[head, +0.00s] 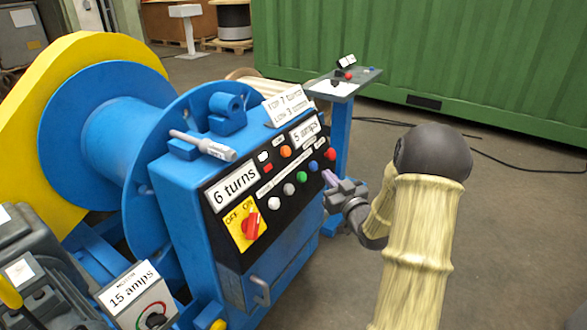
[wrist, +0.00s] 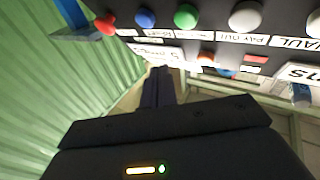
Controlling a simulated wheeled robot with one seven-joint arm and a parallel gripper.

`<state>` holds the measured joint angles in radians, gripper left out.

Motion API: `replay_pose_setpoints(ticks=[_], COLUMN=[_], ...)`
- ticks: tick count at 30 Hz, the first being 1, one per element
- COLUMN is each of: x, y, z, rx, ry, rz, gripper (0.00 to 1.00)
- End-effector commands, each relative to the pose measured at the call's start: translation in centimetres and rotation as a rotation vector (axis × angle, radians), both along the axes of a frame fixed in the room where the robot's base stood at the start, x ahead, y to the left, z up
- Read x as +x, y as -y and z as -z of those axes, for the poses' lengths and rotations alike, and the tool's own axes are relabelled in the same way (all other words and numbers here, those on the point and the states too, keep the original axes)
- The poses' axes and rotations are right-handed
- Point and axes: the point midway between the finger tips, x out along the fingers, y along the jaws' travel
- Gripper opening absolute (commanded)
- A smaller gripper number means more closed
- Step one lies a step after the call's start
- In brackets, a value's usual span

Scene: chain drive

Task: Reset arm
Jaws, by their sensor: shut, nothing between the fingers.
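My gripper (head: 330,179) is shut and empty, close in front of the right end of the button row on the blue control box (head: 175,205) in the head view. My sleeved arm (head: 415,240) reaches in from the lower right. In the wrist view my gripper's dark fingers (wrist: 158,85) are together, with the panel's red (wrist: 105,23), blue (wrist: 145,18), green (wrist: 186,16) and white (wrist: 245,15) buttons above them, upside down. I cannot tell whether the fingertips touch the panel.
A yellow OFF/ON switch (head: 246,228) with a red knob is on the panel. A dial box (head: 140,300) marked 15 amps stands lower left. A blue drum (head: 100,120) stands behind. A small stand (head: 343,90) is right of the box. Open floor (head: 520,230) lies right.

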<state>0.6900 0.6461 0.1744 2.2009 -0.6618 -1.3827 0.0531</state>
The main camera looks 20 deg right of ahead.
Motion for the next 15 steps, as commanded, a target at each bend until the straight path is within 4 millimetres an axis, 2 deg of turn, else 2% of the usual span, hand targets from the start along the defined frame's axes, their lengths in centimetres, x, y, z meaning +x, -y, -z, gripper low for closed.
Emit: replay_pose_setpoints(ticks=[8, 15], x=[0.2, -0.4], y=[-0.9, -4.7], z=[0.3, 2.2], rx=[-0.010, -0.058], ry=[-0.054, -0.332], rz=[0.005, 0.046], gripper=[0.00, 0.00])
